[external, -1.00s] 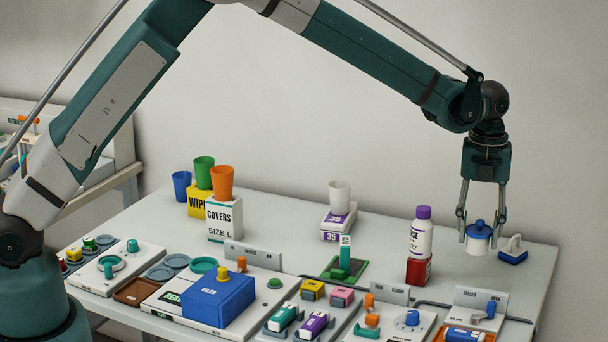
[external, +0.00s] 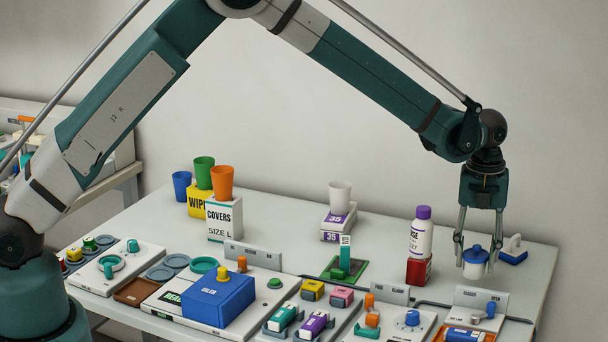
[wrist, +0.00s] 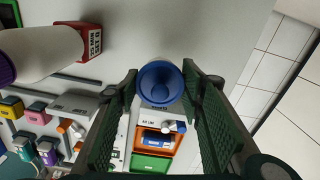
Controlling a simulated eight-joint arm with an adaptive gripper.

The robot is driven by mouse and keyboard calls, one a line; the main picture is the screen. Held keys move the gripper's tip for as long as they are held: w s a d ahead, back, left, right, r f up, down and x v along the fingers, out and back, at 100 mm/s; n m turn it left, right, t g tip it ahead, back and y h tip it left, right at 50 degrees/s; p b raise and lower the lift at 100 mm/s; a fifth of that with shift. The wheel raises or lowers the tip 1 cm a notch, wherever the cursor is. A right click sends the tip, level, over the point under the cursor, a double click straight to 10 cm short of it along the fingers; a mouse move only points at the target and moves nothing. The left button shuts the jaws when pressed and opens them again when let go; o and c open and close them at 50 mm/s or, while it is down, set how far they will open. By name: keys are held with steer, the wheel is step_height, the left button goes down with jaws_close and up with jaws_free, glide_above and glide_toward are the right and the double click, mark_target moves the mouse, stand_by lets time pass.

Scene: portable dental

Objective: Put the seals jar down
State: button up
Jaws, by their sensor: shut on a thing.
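The seals jar (external: 474,268) is a small white jar with a blue lid and a knob on top. It is upright at the right end of the table, low over or on the surface; I cannot tell if it touches. My gripper (external: 475,251) points straight down with its fingers on either side of the jar, shut on it. In the wrist view the jar's round blue lid (wrist: 160,83) shows between the two green finger pads.
A white bottle with a purple cap (external: 421,235) stands on a red box (external: 419,271) left of the jar. A blue block with a white handle (external: 514,253) is close on the right. A panel with a blue lever (external: 486,312) lies in front. Bare table is behind.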

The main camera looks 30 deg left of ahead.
mark_target(473, 275)
steer(key=shift+f, duration=0.75)
steer(key=shift+f, duration=1.85)
steer(key=shift+f, duration=0.2)
steer(key=o, duration=1)
steer(key=shift+r, duration=0.15)
step_height(473, 275, up, 12)
steer(key=shift+r, duration=0.1)
